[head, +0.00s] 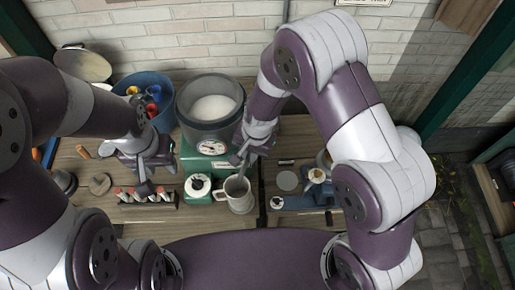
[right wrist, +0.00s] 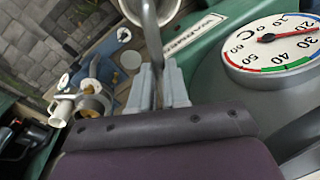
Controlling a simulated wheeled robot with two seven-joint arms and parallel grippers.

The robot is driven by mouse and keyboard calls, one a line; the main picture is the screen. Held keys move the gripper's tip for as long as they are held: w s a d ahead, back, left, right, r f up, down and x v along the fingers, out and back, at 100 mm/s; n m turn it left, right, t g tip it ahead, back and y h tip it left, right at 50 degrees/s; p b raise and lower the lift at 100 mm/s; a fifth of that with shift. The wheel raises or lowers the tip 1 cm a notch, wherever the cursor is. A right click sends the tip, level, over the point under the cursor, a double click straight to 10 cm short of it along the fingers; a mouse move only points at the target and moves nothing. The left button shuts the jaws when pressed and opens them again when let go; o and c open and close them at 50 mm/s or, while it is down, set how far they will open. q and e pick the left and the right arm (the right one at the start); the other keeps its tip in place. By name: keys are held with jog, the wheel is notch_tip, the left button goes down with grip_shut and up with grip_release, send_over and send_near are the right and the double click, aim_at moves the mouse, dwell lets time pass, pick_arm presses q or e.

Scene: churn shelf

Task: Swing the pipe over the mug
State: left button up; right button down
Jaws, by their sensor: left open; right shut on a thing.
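The grey metal mug (head: 239,194) stands upright in front of the green machine (head: 200,160), its handle to the left. The thin grey pipe (head: 243,166) comes down from my right gripper (head: 247,153), and its lower end overlaps the mug's opening in the head view. I cannot tell its height above the rim. In the right wrist view the two grey fingers of my right gripper (right wrist: 160,88) are shut on the pipe (right wrist: 152,42), and a round grey rim, likely the mug's (right wrist: 172,10), shows behind it. My left gripper (head: 146,176) is open and empty at the left.
A rack of red-capped vials (head: 147,198) lies under my left gripper. A blue bucket (head: 150,88) stands behind, and a blue tool (head: 304,198) is right of the mug.

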jog(key=shift+w+a+r, duration=0.15)
jog(key=shift+w+a, duration=0.1)
jog(key=shift+m, duration=0.3)
jog(key=c, duration=1.4)
grip_release()
jog(key=o, duration=0.3)
jog(key=shift+a, duration=0.1)
notch_tip(320, 180, up, 12)
jog(key=s+d+b, duration=0.1)
jog(key=shift+d+r, duration=0.2)
jog(key=shift+d, duration=0.2)
